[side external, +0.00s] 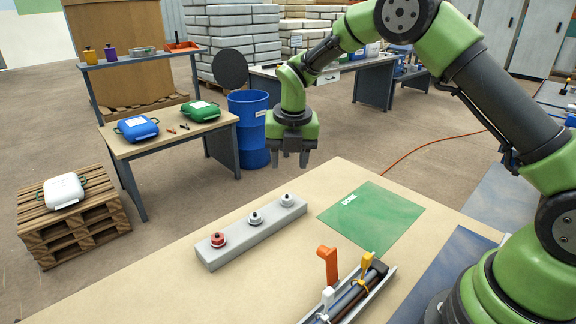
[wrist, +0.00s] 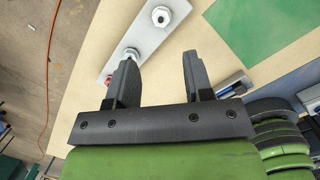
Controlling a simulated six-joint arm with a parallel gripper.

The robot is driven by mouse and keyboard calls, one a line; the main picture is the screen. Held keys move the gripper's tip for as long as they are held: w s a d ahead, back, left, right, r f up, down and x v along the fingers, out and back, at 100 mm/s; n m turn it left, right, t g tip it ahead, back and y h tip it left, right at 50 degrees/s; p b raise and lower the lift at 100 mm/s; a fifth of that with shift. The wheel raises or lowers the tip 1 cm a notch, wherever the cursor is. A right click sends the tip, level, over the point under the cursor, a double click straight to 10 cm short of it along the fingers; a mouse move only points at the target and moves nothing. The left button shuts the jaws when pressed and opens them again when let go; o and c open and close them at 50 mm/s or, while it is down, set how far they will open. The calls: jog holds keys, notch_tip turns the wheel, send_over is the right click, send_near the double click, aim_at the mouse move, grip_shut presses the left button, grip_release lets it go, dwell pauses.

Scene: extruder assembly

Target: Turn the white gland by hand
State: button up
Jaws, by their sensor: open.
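A long grey block (side external: 252,238) lies on the bench and carries three glands in a row. A red gland (side external: 218,240) sits at the near end, a whitish gland (side external: 255,218) in the middle and another whitish gland (side external: 286,200) at the far end. My gripper (side external: 291,160) hangs fingers-down above the far end of the block, open and empty, apart from all glands. In the wrist view, the open fingers (wrist: 160,57) have the far whitish gland (wrist: 161,15) ahead of them. The middle whitish gland (wrist: 131,53) shows beside the left fingertip, and the red one is mostly hidden behind that finger.
A green mat marked DONE (side external: 370,215) lies right of the block. A tray (side external: 388,284) with dark rods and orange, yellow and white-handled tools stands at the front. The bench top (side external: 180,290) left of the block is clear.

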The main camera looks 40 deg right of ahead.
aim_at(287, 197)
jog(key=f+n, duration=0.1)
jog(key=f, duration=0.1)
jog(key=shift+w+d+f+n, duration=0.1)
jog(key=shift+w+f+n, duration=0.25)
jog(key=shift+f+n, duration=0.05)
jog(key=shift+w+d+f, duration=0.1)
jog(key=shift+w+f, duration=0.05)
jog(key=shift+f, duration=1.1)
jog(key=shift+w+d+f, duration=0.1)
jog(key=shift+w+f, duration=0.05)
jog(key=shift+f, duration=1.05)
jog(key=shift+w+d+f, duration=0.1)
jog(key=shift+w+f, duration=0.05)
jog(key=shift+f, duration=1.1)
jog(key=c, duration=0.7)
